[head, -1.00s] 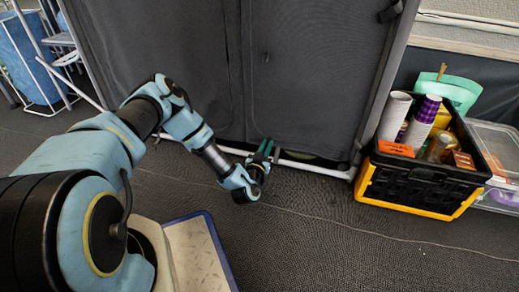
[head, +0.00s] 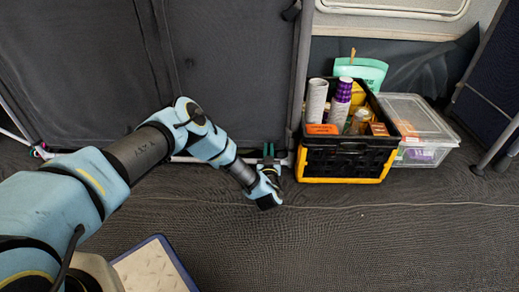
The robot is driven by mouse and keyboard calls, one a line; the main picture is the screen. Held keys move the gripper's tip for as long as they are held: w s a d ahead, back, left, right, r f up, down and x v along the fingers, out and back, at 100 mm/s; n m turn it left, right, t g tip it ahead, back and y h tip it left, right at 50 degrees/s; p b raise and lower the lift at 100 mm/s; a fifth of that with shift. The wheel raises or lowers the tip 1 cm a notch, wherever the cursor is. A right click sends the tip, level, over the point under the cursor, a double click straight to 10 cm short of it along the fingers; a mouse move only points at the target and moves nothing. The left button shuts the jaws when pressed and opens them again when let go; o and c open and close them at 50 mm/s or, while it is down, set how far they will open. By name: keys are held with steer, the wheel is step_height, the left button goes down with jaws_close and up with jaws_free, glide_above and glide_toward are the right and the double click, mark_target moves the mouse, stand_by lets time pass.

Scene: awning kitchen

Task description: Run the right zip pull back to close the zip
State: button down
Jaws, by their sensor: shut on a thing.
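A dark grey fabric cabinet front (head: 235,65) stands at the back left in the head view, with vertical seams down it. My gripper (head: 268,153) is low at the front's bottom right corner, beside the right frame post. Its green-tipped fingers point up and away at the fabric's lower edge. They are shut on the right zip pull, which is too small and covered by the fingers to make out. The zip's track and how far it is closed cannot be told.
A black and yellow crate (head: 347,172) full of cups and packets stands just right of my gripper. A clear lidded box (head: 425,152) is beside it. A dark blue panel with metal legs (head: 495,145) is at the far right. The carpet (head: 370,240) in front is clear.

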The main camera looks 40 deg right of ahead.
steer(key=shift+s+d+f, duration=0.1)
steer(key=shift+s, duration=0.1)
steer(key=c, duration=0.9)
jaws_free()
steer(key=shift+w, duration=0.1)
steer(key=p+v, duration=0.5)
steer(key=v, duration=0.5)
steer(key=shift+s+a, duration=0.3)
